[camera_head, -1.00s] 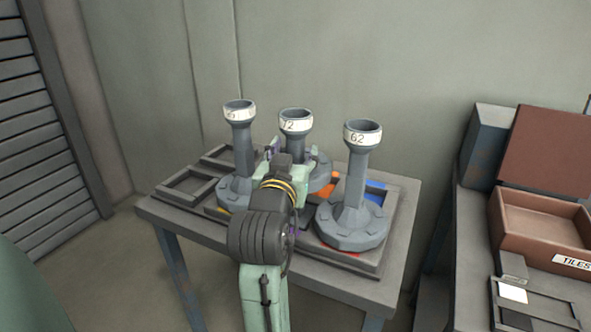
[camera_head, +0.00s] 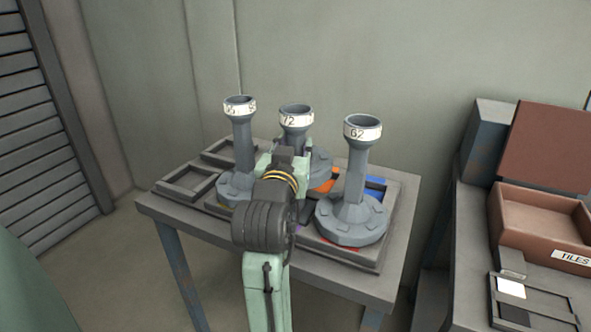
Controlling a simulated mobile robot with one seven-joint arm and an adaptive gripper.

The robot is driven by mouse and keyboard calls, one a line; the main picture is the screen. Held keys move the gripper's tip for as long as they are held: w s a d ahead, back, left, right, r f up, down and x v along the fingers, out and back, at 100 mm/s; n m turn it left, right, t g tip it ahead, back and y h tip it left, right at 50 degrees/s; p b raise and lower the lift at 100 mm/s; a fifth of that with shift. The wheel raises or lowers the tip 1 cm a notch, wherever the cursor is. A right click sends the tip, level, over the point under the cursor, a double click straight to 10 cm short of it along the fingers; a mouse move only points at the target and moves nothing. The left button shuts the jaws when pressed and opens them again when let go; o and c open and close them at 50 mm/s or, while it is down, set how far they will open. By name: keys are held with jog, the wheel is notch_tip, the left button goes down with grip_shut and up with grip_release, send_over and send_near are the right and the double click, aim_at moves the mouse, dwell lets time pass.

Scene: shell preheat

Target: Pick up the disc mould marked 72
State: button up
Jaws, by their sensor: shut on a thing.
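The disc mould marked 72 (camera_head: 296,118) stands upright at the middle of the small table, with its label facing me. My gripper (camera_head: 290,162) is at its neck, below the label, and is shut on it. My arm and gripper hide most of its lower neck and part of its base, so I cannot tell whether the base is clear of the rack. The mould marked 62 (camera_head: 349,215) stands to the right. Another mould (camera_head: 242,150) stands to the left, its label only partly readable.
The grey table (camera_head: 165,210) holds a rack with empty square frames (camera_head: 186,183) at the left and coloured patches, orange and blue, near the moulds. At the right, a bench carries a brown box labelled TILES (camera_head: 540,236) and a small tray (camera_head: 530,310). A wall stands behind.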

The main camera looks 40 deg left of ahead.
grip_shut()
jog(key=shift+r, duration=0.1)
dwell(0.4)
